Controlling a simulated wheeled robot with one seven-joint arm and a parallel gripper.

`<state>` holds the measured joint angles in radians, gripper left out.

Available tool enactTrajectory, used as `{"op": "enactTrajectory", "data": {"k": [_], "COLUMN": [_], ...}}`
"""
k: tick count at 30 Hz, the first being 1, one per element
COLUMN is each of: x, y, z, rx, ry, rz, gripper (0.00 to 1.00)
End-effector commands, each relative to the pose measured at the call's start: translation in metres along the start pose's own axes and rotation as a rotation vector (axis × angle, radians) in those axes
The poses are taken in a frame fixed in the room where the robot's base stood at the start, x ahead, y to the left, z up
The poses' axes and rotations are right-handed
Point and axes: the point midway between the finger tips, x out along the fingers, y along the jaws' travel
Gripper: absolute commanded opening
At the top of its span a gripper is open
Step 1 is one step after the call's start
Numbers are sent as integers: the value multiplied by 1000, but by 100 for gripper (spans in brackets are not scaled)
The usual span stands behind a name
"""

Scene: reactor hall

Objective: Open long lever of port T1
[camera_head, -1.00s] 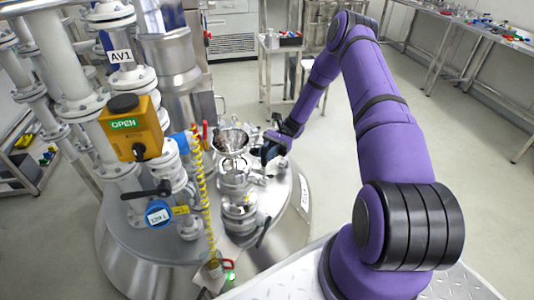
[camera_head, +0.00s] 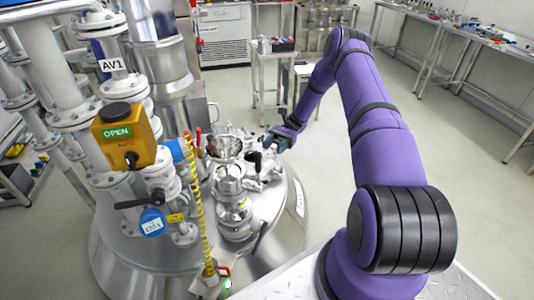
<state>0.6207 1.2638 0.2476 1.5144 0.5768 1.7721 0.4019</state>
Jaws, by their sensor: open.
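The steel reactor lid (camera_head: 150,258) fills the lower left and carries several ports and fittings. A port with an open, funnel-like top (camera_head: 225,147) stands near its middle, with a sight-glass-like steel fitting (camera_head: 232,212) in front. A dark lever (camera_head: 261,236) sticks out at the lid's front right. I cannot read a T1 label or tell which lever is the long one. My gripper (camera_head: 266,146) is at the end of the purple arm, over the lid's back right, close to steel clamps and fittings. It is open; its fingers are small and partly lost among the fittings.
A yellow actuator box (camera_head: 124,135) marked OPEN, white pipes (camera_head: 66,70) and a yellow coiled hose (camera_head: 192,200) crowd the left. A blue-capped valve (camera_head: 153,221) has a black handle. A steel trolley (camera_head: 272,80) stands behind. Floor at right is clear.

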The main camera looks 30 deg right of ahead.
Motion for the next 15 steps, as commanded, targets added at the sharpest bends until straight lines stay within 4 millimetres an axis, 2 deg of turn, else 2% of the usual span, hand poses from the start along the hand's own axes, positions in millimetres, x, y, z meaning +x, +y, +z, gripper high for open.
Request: {"op": "enactTrajectory", "data": {"k": [3,6,15], "x": [-15,-21,-24], "y": [0,0,0], "z": [0,0,0], "rx": [0,1,1], "ry": [2,1,1], "rz": [-1,-1,0], "gripper": [47,47,47]}}
